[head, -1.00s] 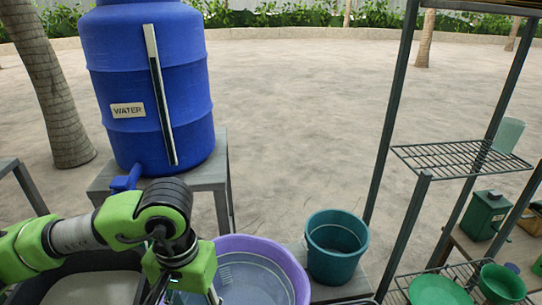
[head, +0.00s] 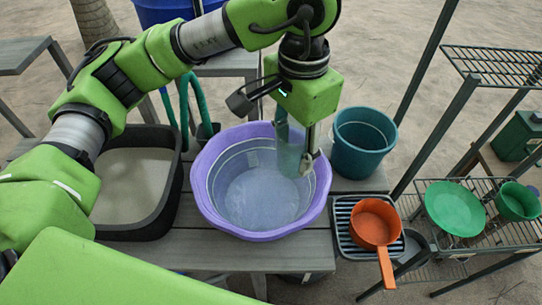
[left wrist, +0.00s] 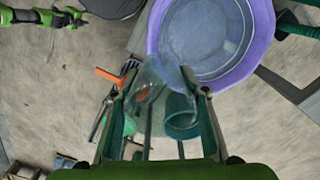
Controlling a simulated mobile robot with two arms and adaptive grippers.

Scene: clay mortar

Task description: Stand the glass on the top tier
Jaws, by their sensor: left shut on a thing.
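My left gripper (head: 300,165) is shut on a clear, bluish glass (head: 288,140) and holds it roughly upright at the right side of the purple basin. The glass (left wrist: 150,80) also shows between the fingers of my left gripper (left wrist: 160,95) in the left wrist view. I cannot tell how high it is above the basin. The wire rack's upper shelf (head: 500,65) is at the upper right of the head view, and the part in view is bare. My right gripper (left wrist: 72,18) seems to show small at the upper left of the wrist view.
The purple basin (head: 207,205) holds water. A teal bucket (head: 362,150) stands behind it to the right. An orange dipper (head: 375,222) lies on a dark rack. A green plate (head: 455,208) and green bowl (head: 516,202) are on the lower shelf. A dark tub (head: 172,200) stands left.

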